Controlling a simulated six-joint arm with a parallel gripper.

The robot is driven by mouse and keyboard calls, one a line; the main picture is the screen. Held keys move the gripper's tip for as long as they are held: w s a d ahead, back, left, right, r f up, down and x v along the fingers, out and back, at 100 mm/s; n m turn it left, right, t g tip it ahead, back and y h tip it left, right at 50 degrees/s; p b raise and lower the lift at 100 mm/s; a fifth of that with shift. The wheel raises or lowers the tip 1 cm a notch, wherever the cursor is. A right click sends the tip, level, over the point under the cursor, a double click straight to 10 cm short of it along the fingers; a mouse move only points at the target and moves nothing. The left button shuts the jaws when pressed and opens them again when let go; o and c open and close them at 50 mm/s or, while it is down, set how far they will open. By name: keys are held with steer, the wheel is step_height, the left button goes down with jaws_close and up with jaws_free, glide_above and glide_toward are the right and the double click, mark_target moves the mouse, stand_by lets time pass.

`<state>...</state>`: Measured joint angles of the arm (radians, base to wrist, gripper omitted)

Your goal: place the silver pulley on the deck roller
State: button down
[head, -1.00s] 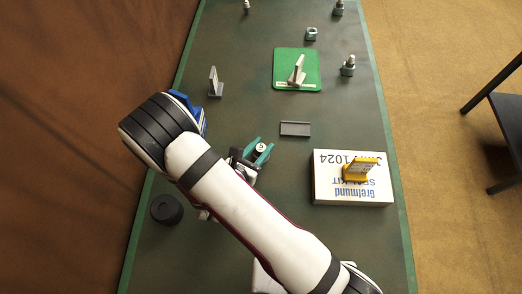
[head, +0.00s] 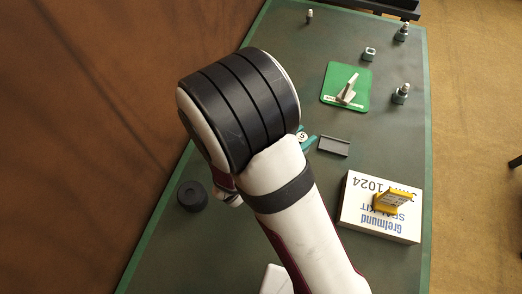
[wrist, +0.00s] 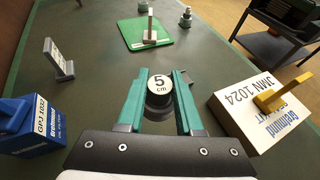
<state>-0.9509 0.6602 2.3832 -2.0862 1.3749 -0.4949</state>
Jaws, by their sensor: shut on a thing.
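In the head view my arm hides most of the gripper; a bit of teal finger and the white top (head: 302,136) show. I cannot tell whether this cylinder is the silver pulley. No part is clearly the deck roller; a black round puck (head: 192,196) stands at the left of the table. Posts with silver tops on grey bases (head: 401,93) stand at the far right, and one shows in the wrist view (wrist: 185,19).
A green mat (head: 334,95) bears a pale angled bracket (head: 348,90). A grey channel piece (head: 333,145) lies near the gripper. A white box (head: 350,213) with a yellow bracket (head: 389,202) is at right. A blue box (wrist: 28,126) and grey bracket (wrist: 58,60) are left.

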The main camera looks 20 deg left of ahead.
steer(key=s+a+r+n+t+y, duration=0.1)
steer(key=s+a+n+y, duration=0.15)
steer(key=a, duration=0.45)
steer(key=s+a+r+n+y, duration=0.1)
steer(key=s+a+y, duration=0.1)
steer(key=s+a, duration=0.3)
step_height(320, 180, up, 2)
steer(key=n+y, duration=0.3)
glide_above(190, 192)
step_height(190, 192, down, 8)
steer(key=shift+r, duration=0.1)
steer(key=c, duration=0.6)
jaws_free()
steer(key=shift+r, duration=0.1)
steer(key=v, duration=1.2)
steer(key=shift+s+d, duration=0.1)
steer(key=shift+d, duration=0.1)
